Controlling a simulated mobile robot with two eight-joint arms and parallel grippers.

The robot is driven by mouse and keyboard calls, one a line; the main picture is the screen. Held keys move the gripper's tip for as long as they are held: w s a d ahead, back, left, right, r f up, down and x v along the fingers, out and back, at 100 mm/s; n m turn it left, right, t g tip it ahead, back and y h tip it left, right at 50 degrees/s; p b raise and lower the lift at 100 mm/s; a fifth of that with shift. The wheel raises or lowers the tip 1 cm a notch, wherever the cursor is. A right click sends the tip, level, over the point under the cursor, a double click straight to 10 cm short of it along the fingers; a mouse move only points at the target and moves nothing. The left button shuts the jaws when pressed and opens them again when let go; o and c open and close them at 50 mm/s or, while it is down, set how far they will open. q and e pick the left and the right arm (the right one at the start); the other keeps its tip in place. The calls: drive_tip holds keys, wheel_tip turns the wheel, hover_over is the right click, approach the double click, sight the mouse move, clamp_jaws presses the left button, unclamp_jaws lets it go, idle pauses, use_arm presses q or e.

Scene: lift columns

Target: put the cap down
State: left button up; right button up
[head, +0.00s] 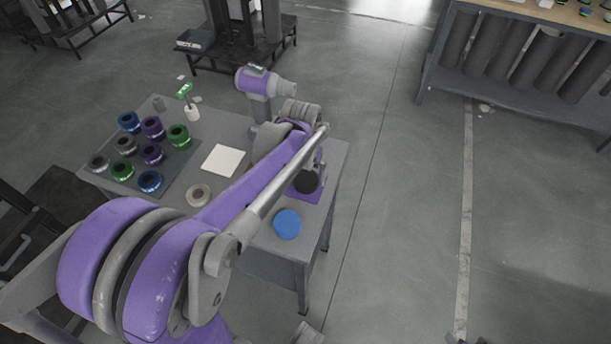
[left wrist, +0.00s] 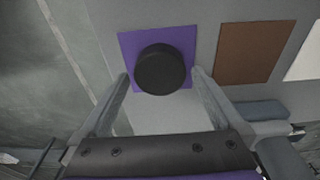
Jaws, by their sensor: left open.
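A black round cap (left wrist: 160,69) lies on a purple square mat (left wrist: 128,48) in the left wrist view. My left gripper (left wrist: 160,78) is open, with one fingertip on each side of the cap and a gap on both sides. In the head view the black cap (head: 306,182) and the edge of the purple mat (head: 304,195) show near the table's right edge. My left gripper (head: 314,165) is just above them there, partly hidden by my arm. My right gripper is not in view.
The grey table (head: 268,255) also holds a blue disc (head: 287,224), a pale ring (head: 199,194), a white square (head: 223,160) and several coloured rings on a dark mat (head: 178,180). A purple and grey device (head: 258,84) stands behind. A brown square (left wrist: 252,50) lies beside the purple mat.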

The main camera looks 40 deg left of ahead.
sight(304, 183)
use_arm(q)
wheel_tip(304, 183, up, 10)
drive_tip(key=s+p, duration=0.1)
drive_tip(key=shift+s+d+r, duration=0.15)
drive_tip(key=shift+d+r, duration=0.05)
drive_tip(key=shift+r, duration=0.05)
idle(0.4)
